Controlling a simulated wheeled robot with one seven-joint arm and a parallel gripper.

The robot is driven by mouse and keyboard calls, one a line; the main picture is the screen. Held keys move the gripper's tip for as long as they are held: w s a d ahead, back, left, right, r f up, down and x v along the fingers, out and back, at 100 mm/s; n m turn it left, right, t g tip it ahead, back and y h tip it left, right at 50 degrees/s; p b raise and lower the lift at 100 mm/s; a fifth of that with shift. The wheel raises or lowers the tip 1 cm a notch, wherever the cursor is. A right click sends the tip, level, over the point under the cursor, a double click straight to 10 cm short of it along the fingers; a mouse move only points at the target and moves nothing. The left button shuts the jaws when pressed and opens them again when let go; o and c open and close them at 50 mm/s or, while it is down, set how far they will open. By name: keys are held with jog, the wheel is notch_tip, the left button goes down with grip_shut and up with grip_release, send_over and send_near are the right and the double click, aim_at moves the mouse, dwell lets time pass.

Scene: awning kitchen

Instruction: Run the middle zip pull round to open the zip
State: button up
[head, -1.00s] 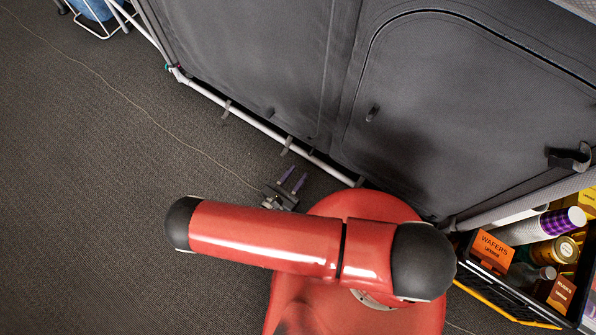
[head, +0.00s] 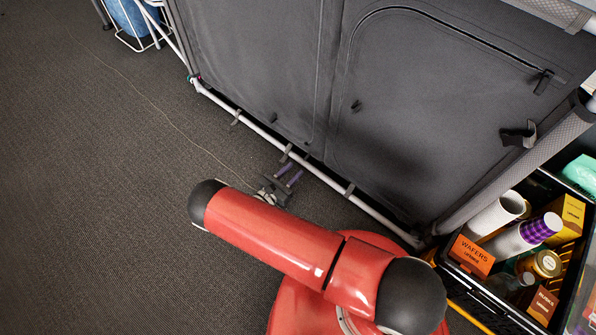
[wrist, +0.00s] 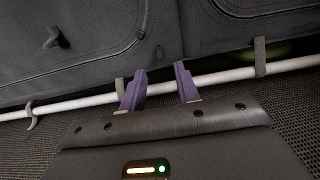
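The grey fabric cabinet front has two zipped door panels. Small dark tabs show on the left panel (head: 272,117) and the right panel (head: 356,105). A dark zip pull (head: 545,80) hangs at the right end of the upper zip line. I cannot tell which is the middle pull. My gripper (head: 289,173) is low over the floor by the bottom rail, with purple fingers apart and nothing between them. In the wrist view, the open fingers (wrist: 160,87) overlap the rail, a dark tab (wrist: 55,38) is up left, and a small dark piece (wrist: 158,52) is just above the fingers.
A pale rail (head: 262,130) with fabric straps runs along the cabinet's bottom. A dark strap (head: 520,133) sits at the right. A black crate (head: 482,292) of boxes and jars stands at lower right. Open carpet (head: 110,200) lies left, crossed by a thin cord.

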aim_at(306, 158)
jog(key=x, duration=0.7)
jog(key=shift+w+d, duration=0.25)
jog(key=shift+w, duration=0.1)
grip_shut()
